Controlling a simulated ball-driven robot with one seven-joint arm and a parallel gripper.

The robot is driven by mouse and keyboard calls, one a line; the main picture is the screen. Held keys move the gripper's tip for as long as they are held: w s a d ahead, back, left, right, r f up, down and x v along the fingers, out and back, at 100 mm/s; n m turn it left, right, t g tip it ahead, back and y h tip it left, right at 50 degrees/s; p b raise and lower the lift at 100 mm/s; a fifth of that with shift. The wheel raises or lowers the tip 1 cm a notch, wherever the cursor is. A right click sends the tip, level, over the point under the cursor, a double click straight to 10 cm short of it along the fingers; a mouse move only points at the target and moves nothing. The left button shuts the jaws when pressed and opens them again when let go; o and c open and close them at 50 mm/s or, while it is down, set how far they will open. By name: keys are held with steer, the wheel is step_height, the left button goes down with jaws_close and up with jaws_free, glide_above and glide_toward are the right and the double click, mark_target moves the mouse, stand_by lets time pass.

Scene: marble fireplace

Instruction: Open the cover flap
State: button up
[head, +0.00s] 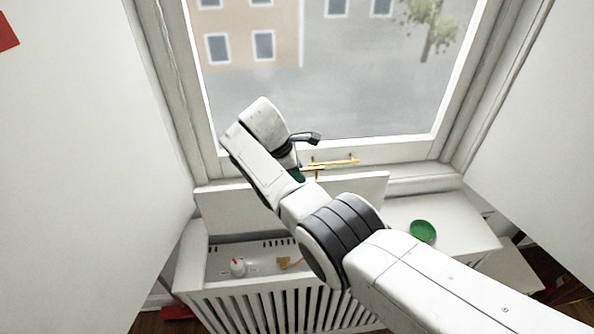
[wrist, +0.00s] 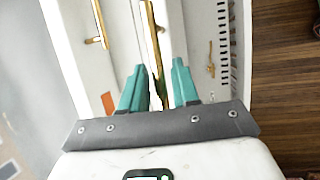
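The cover flap (head: 355,190) is a white panel on the radiator cover. In the head view it stands raised, tilted back towards the window, above an open compartment. My gripper's teal fingers (wrist: 158,90) are apart in the wrist view, with a narrow brass-coloured strip (wrist: 152,40) running down between them. A pale panel, seemingly the flap (wrist: 183,35), lies beside the strip. I cannot tell whether the fingers touch it. In the head view my arm hides the middle of the flap and most of the gripper; only a bit of teal (head: 298,174) shows.
The slatted radiator cover (head: 255,312) holds a white knob with a red mark (head: 238,267) and a brass fitting (head: 290,262) inside. A green round dish (head: 422,231) sits on the right top. A brass window latch (head: 340,162) is close behind the flap. White walls flank both sides.

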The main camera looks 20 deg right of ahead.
steer(key=shift+o, duration=0.6)
steer(key=v, duration=1)
steer(key=shift+a+r+b, duration=0.15)
steer(key=shift+r+b, duration=0.2)
steer(key=shift+b, duration=0.05)
